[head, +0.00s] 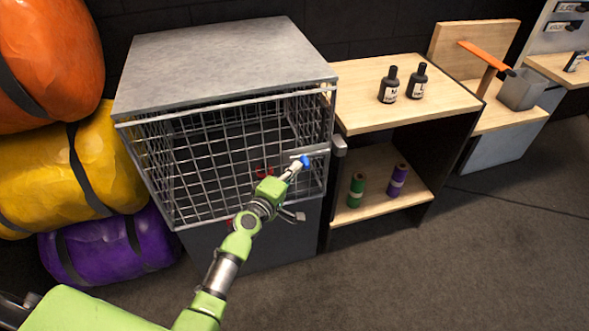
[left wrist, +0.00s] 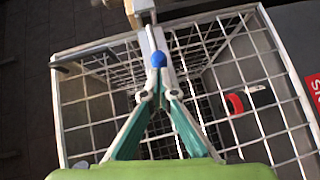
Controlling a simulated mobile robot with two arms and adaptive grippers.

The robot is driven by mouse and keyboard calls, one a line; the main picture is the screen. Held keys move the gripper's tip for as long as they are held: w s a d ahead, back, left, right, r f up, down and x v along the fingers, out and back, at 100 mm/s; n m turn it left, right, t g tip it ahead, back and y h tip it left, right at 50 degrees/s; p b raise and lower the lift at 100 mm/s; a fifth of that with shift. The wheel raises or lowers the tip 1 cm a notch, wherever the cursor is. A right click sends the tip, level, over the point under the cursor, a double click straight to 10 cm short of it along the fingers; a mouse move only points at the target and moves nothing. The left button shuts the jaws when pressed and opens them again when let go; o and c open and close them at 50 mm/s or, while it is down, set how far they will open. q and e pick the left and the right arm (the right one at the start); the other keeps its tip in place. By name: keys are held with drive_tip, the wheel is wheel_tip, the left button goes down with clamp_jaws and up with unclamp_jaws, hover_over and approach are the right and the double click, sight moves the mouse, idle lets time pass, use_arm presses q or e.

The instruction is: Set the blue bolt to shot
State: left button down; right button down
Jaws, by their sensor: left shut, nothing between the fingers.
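The blue bolt knob (head: 306,160) sits on a metal bar at the right edge of the wire cage door (head: 215,150). It also shows in the left wrist view (left wrist: 158,59), just beyond my fingertips. The bolt's bar (left wrist: 152,30) runs up from the knob towards the door's edge. My left gripper (head: 295,170) is shut and empty, with its tips close to the knob. I cannot tell whether they touch it. The gripper hides part of the door behind it. My right gripper is not in view.
A wooden shelf unit (head: 412,103) with dark bottles and spools stands right of the cage. A red object (left wrist: 235,104) shows through the mesh. Orange, yellow and purple rolls (head: 60,150) are stacked at left. The floor (head: 430,275) in front is clear.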

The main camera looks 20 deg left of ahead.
use_arm(q)
drive_tip(key=w+d, duration=0.1)
drive_tip(key=d, duration=0.2)
drive_tip(key=w+d, duration=0.1)
drive_tip(key=shift+w+d+r, duration=0.1)
drive_tip(key=shift+w+d, duration=0.05)
drive_tip(key=shift+w, duration=0.2)
